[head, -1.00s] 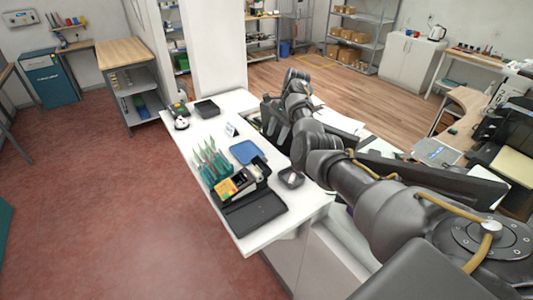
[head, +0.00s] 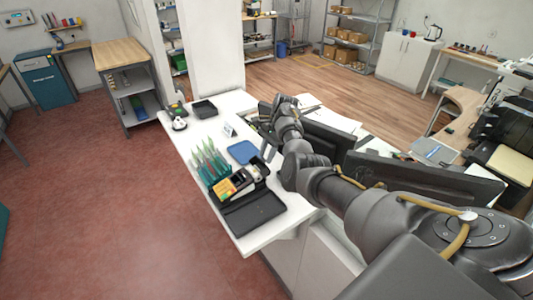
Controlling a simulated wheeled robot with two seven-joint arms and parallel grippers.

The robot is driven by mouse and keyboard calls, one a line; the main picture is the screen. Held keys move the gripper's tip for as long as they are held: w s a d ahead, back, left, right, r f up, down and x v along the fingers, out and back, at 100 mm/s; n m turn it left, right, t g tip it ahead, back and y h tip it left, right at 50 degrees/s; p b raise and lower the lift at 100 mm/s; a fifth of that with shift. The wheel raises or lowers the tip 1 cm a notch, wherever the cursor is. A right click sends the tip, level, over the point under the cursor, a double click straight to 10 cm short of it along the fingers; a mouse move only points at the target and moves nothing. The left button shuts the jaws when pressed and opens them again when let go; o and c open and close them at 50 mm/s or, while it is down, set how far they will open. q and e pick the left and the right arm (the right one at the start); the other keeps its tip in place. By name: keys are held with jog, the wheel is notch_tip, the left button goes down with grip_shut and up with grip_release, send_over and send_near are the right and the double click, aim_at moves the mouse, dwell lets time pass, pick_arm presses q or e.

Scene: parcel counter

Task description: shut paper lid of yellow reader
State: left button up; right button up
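The yellow reader (head: 228,187) sits on the white counter, a dark terminal with a yellow-orange front. Its black paper lid (head: 260,164) appears raised at the back right end, with a white paper roll (head: 254,173) showing beside it. My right arm comes in from the lower right and bends up over the counter's right side. My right gripper (head: 268,122) is small and dark, beyond the reader and apart from it; its fingers are too unclear to tell open or shut. My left gripper is not in view.
A black pad (head: 255,212) lies in front of the reader. A rack of green-handled items (head: 210,166) stands at its left, a blue tray (head: 242,151) behind it. A black tray (head: 204,109) lies at the far end. Dark monitors (head: 328,142) stand right of the counter.

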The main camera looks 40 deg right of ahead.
jog(key=c, duration=0.6)
jog(key=shift+a+r+h, duration=0.2)
jog(key=shift+a+h, duration=1.2)
jog(key=shift+h, duration=0.4)
jog(key=a+h, duration=0.1)
jog(key=h, duration=0.1)
jog(key=a+h, duration=0.1)
jog(key=shift+w+a+f+h, duration=0.1)
jog(key=shift+a+f+h, duration=0.05)
jog(key=shift+a+h, duration=0.25)
jog(key=a+h, duration=0.1)
jog(key=a+f+h, duration=0.1)
jog(key=h, duration=0.1)
jog(key=shift+w+a+f+g+h, duration=0.1)
jog(key=shift+a+f+h, duration=0.2)
jog(key=shift+h, duration=0.3)
jog(key=shift+s+a+f+g+h, duration=0.1)
jog(key=shift+a+f+h, duration=0.25)
jog(key=shift+h, duration=0.25)
jog(key=shift+w+a+f+g+h, duration=0.1)
jog(key=shift+a+f+h, duration=0.2)
jog(key=shift+h, duration=0.3)
jog(key=o, duration=1)
jog(key=shift+a, duration=0.15)
